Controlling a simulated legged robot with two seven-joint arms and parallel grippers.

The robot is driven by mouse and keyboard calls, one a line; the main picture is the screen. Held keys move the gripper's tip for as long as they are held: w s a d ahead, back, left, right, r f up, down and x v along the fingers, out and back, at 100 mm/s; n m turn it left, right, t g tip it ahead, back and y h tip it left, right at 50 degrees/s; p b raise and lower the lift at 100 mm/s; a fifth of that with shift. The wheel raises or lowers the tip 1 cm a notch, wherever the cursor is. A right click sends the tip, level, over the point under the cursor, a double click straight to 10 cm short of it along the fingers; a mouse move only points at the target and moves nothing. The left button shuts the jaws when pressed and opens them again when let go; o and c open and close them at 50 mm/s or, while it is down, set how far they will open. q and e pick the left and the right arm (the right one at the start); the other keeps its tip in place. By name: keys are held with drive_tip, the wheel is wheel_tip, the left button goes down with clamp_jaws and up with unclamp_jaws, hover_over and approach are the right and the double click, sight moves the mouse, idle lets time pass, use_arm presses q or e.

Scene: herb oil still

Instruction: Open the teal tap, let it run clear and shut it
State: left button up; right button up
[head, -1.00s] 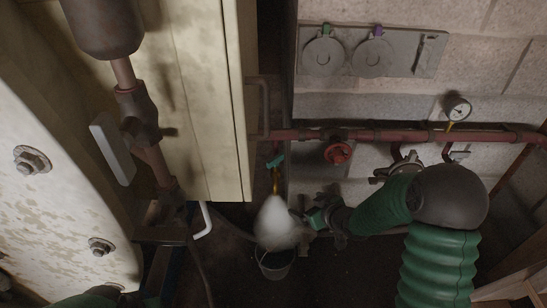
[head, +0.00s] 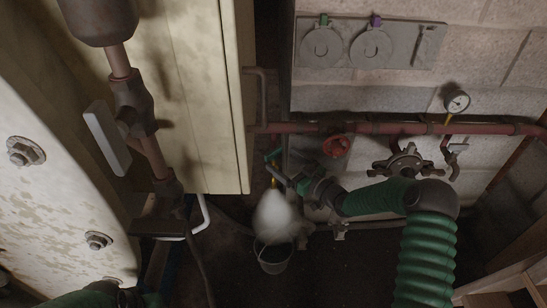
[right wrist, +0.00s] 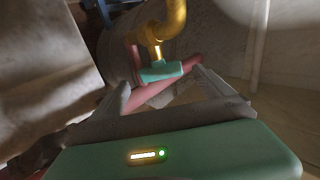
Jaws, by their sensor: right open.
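The teal tap (head: 272,154) is on a short yellow pipe below the red pipe, left of the red valve wheel. A white cloud (head: 273,216) hangs under its outlet, above a grey bucket (head: 273,262). My right gripper (head: 281,174) is open at the tap and partly covers it. In the right wrist view the teal handle (right wrist: 161,71) lies just beyond the open fingers (right wrist: 178,84), roughly between their tips. I cannot tell whether a finger touches it. My left gripper is out of view; only part of my left arm shows at bottom left.
A red valve wheel (head: 335,146) and a dark handwheel (head: 403,161) sit along the red pipe (head: 380,128), with a gauge (head: 456,102) at right. A cream panel (head: 200,120) stands close on the left. The floor right of the bucket is clear.

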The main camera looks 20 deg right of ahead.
sight(275, 154)
drive_tip(key=b+x, duration=0.1)
drive_tip(key=x, duration=0.4)
drive_tip(key=shift+f, duration=0.15)
drive_tip(key=shift+w+a, duration=0.15)
drive_tip(key=shift+w, duration=0.15)
drive_tip(key=c, duration=1.4)
drive_tip(key=shift+o, duration=0.2)
drive_tip(key=shift+r, duration=0.2)
